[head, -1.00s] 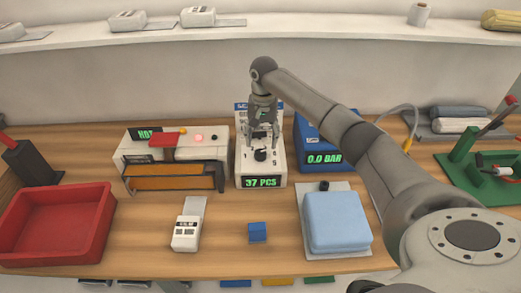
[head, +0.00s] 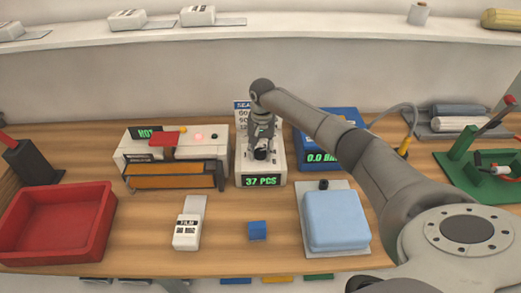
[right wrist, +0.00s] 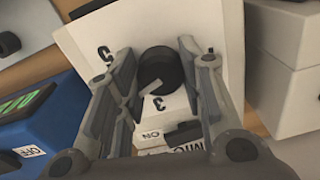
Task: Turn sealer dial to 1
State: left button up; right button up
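The white device (head: 258,172) with the green "37 PCS" display stands upright at the middle back of the table. Its round black dial (right wrist: 160,70) sits between numbers in the right wrist view, with a 3 below it and another number at upper left. A light pointer line on the dial slants across its lower face. My right gripper (right wrist: 163,73) is open, its two fingers on either side of the dial with gaps showing. In the head view my right gripper (head: 261,142) is over the device front and hides part of it. My left gripper is not in view.
Left of the device is a white machine with a "HOT" label (head: 135,158). A blue box with a "0.0 BAR" display (head: 322,158) stands close on the right. A red tray (head: 45,250), a blue cube (head: 257,231) and a light blue block (head: 336,220) lie in front.

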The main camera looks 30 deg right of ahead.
jog(key=shift+c, duration=1.4)
